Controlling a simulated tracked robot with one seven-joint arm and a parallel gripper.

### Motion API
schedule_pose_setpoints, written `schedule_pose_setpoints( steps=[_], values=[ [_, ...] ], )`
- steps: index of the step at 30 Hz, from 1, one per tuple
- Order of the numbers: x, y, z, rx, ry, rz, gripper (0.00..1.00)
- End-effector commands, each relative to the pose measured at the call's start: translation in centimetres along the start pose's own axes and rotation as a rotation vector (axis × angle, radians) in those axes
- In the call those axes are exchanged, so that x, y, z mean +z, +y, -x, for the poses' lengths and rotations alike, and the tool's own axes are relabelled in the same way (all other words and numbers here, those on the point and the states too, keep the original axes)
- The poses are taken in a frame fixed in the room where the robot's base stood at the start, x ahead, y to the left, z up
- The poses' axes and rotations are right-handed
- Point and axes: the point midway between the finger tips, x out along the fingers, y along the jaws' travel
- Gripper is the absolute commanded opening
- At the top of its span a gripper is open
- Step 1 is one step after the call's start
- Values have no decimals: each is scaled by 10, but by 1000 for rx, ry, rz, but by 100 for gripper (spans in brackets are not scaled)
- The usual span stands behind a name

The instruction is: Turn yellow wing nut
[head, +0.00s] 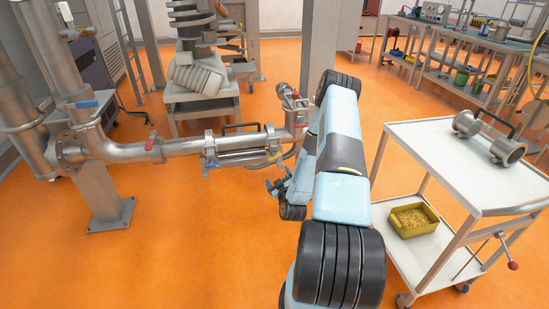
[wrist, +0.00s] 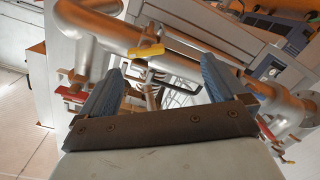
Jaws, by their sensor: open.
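The yellow wing nut (wrist: 146,50) shows in the wrist view on the metal pipe assembly, ahead of my gripper (wrist: 161,68) and between the lines of its two fingers. The fingers are blue, spread wide and empty. The wing nut appears beyond the fingertips and apart from them. In the head view, a small yellow part (head: 275,156) sits at the right end of the pipe section. My gripper (head: 276,185) is just below and right of it there, partly hidden by my own arm.
The steel pipe (head: 185,147) runs left to a flanged joint. It carries red handles (head: 150,143) and blue handles (head: 211,165). A white cart (head: 440,160) at right holds a metal pipe piece (head: 490,138) and, below, a yellow bin (head: 412,220). The orange floor at front left is clear.

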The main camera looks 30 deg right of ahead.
Motion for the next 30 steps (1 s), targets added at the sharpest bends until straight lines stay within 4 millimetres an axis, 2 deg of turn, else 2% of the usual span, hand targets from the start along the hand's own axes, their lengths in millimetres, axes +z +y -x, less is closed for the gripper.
schedule_pose_setpoints(
  steps=[6, 11, 30],
  values=[
    [-10, 18, 11, 66, 53, -52, 98],
    [-11, 20, 1, 72, 57, -57, 98],
    [-16, 28, -104, 72, 56, -57, 98]
  ],
)
